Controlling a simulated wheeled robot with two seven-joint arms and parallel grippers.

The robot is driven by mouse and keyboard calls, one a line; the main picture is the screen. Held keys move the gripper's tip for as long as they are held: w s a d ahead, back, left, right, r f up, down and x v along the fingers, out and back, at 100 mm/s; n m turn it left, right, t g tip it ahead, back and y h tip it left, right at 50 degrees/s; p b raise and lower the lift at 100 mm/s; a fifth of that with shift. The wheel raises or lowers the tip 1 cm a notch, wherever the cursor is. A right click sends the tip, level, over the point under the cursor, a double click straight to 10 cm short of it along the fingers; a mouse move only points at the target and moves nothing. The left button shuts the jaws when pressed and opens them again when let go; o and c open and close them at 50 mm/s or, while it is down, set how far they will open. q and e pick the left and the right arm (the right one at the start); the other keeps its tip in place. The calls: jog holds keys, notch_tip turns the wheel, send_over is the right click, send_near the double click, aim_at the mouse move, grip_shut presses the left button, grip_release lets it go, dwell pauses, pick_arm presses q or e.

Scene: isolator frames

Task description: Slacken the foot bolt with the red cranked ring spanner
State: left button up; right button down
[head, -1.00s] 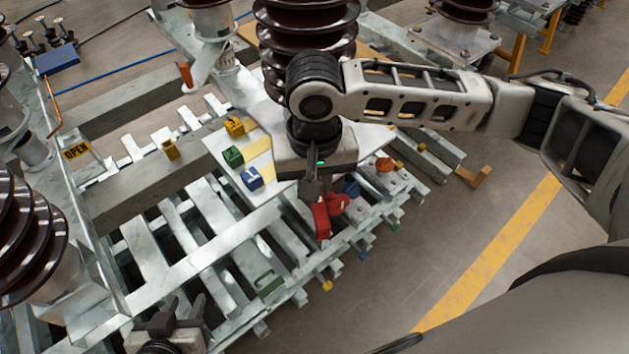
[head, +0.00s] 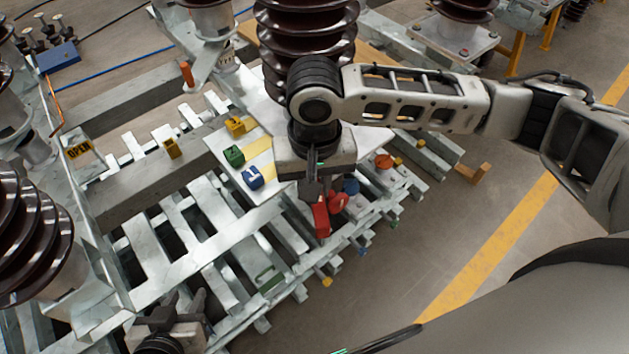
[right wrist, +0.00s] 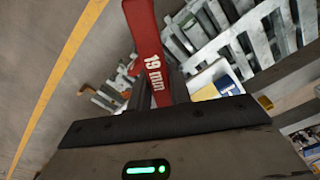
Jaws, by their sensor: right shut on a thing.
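The red ring spanner (right wrist: 150,50), marked "19 mm", is in my right gripper; it stands out from the jaws in the right wrist view. In the head view its red body (head: 321,219) hangs below my right gripper (head: 313,190), which is shut on it above the pale frame's near right end. The spanner's ring end and the foot bolt cannot be made out, so I cannot tell whether they touch. My left gripper (head: 178,308) is at the bottom left, with its fingers apart and nothing seen between them.
A white plate (head: 270,187) carries yellow (head: 235,126), green (head: 234,156) and blue (head: 253,177) blocks. A round red piece (head: 339,202) sits close beside the spanner. Brown ribbed insulators (head: 30,235) stand at left and behind. Open floor (head: 420,255) lies at right.

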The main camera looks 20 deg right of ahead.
pick_arm(q)
jog(key=shift+f, duration=0.15)
pick_arm(e)
jog(key=shift+f, duration=1.05)
jog(key=d+n+p, duration=0.1)
jog(key=d+n, duration=0.2)
jog(key=d, duration=0.1)
jog(key=shift+n, duration=0.4)
jog(key=d+n, duration=0.1)
jog(key=w+d+n, duration=0.1)
jog(key=n, duration=0.1)
jog(key=shift+d, duration=0.4)
jog(key=shift+w+d+n, duration=0.75)
jog(key=shift+d+n, duration=0.2)
jog(key=shift+n, duration=0.35)
jog(key=shift+w+d+n, duration=0.75)
jog(key=shift+d+n, duration=0.2)
jog(key=shift+n, duration=0.35)
pick_arm(q)
jog(key=shift+s+a+f, duration=0.2)
jog(key=shift+a+f, duration=0.1)
jog(key=shift+f, duration=0.1)
